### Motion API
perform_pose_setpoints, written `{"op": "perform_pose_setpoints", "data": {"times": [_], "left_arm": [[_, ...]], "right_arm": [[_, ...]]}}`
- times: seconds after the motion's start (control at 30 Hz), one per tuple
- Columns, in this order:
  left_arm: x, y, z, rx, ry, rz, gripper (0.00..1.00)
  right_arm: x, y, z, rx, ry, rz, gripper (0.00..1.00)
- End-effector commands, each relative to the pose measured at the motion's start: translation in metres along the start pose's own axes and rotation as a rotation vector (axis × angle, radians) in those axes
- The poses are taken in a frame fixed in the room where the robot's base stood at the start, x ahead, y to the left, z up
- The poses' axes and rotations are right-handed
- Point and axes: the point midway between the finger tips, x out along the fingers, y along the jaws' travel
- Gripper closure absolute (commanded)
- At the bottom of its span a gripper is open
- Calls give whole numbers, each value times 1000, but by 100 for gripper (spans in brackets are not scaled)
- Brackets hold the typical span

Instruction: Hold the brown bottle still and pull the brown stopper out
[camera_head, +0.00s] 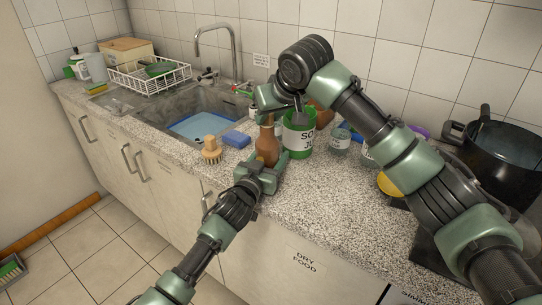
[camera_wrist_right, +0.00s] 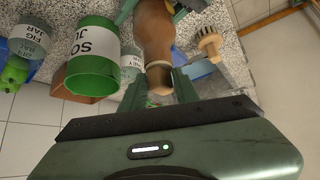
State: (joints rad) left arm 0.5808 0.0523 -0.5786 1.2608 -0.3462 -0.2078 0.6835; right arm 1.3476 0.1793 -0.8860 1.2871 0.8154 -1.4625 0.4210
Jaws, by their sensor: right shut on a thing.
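The brown bottle (camera_head: 267,147) stands upright on the counter near its front edge. My left gripper (camera_head: 262,171) has its fingers on both sides of the bottle's lower body. In the right wrist view the bottle (camera_wrist_right: 153,32) narrows to a neck with a pale ring. The brown stopper (camera_wrist_right: 160,79) shows at the neck's end, between the fingers of my right gripper (camera_wrist_right: 166,88). My right gripper (camera_head: 268,108) is above the bottle and shut on the stopper. I cannot tell whether the stopper has shifted in the neck.
A wooden brush (camera_head: 211,150) and blue sponge (camera_head: 237,139) lie to the left, by the sink (camera_head: 165,108). A glass jar (camera_head: 340,139) and dark pot (camera_head: 500,155) stand to the right.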

Motion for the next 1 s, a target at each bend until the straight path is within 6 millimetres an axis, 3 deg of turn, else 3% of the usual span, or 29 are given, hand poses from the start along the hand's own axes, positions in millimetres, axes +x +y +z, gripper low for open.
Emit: {"op": "perform_pose_setpoints", "data": {"times": [1.0], "left_arm": [[0, 0, 1, 0, -2, -1, 93]], "right_arm": [[-21, 0, -18, 0, 2, 1, 100]]}}
